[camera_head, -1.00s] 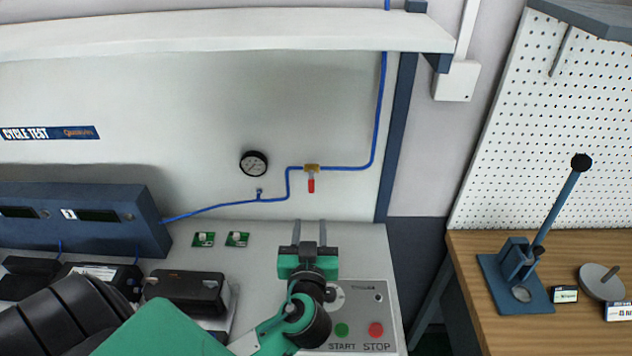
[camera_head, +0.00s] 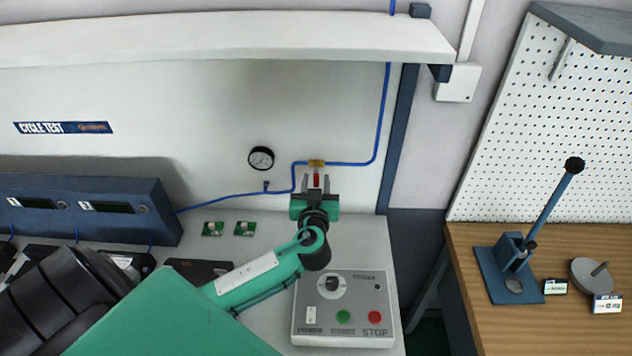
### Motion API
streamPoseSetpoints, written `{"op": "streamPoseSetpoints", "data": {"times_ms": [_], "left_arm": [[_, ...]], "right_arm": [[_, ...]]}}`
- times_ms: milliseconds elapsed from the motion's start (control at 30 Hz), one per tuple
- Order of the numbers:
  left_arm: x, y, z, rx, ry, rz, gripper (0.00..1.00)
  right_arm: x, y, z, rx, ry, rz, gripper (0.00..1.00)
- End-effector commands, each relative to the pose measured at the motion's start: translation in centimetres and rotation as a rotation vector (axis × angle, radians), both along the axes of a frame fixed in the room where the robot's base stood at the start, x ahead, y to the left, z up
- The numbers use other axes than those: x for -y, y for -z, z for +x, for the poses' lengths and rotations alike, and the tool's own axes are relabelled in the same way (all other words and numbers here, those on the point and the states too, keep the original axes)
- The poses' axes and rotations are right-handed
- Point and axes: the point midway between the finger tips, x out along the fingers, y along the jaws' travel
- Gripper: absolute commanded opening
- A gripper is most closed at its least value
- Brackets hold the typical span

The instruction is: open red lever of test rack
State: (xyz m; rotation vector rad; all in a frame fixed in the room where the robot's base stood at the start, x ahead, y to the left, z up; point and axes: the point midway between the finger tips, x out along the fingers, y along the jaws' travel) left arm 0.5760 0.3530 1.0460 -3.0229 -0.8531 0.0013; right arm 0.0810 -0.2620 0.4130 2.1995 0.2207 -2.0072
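The red lever (camera_head: 317,181) hangs down from a brass valve (camera_head: 316,163) on the blue tube line at the back panel. My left gripper (camera_head: 316,184) is in front of the panel with its two fingers pointing up. The fingers are apart, one on each side of the red lever in the picture. I cannot tell whether they touch it. The lever's lower end is hidden by the gripper or meets its body. A round pressure gauge (camera_head: 261,158) is on the panel to the left. My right gripper is not in view.
A control box (camera_head: 343,309) with green and red buttons sits on the bench below my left arm. Two small green boards (camera_head: 213,228) lie left of the gripper. A shelf (camera_head: 220,38) overhangs above. A lever press (camera_head: 515,270) stands on the right wooden table.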

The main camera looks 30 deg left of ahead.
Motion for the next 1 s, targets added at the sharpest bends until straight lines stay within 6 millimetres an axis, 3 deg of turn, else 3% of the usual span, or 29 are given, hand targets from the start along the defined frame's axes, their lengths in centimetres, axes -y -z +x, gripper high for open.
{"op": "streamPoseSetpoints", "data": {"times_ms": [100, 267, 667, 1000], "left_arm": [[0.0, 0.0, 0.0, 0.0, 0.0, 0.0, 0.32], [0.0, 0.0, 0.0, 0.0, 0.0, 0.0, 0.0], [-0.1, 0.3, -0.2, -0.025, -0.001, 0.036, 0.0], [-0.8, 0.1, -0.6, -0.145, -0.002, 0.233, 0.0]], "right_arm": [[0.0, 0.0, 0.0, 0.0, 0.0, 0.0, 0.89], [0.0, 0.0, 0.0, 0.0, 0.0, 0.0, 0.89], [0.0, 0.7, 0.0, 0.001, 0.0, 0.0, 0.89], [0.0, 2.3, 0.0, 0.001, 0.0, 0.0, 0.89]]}}
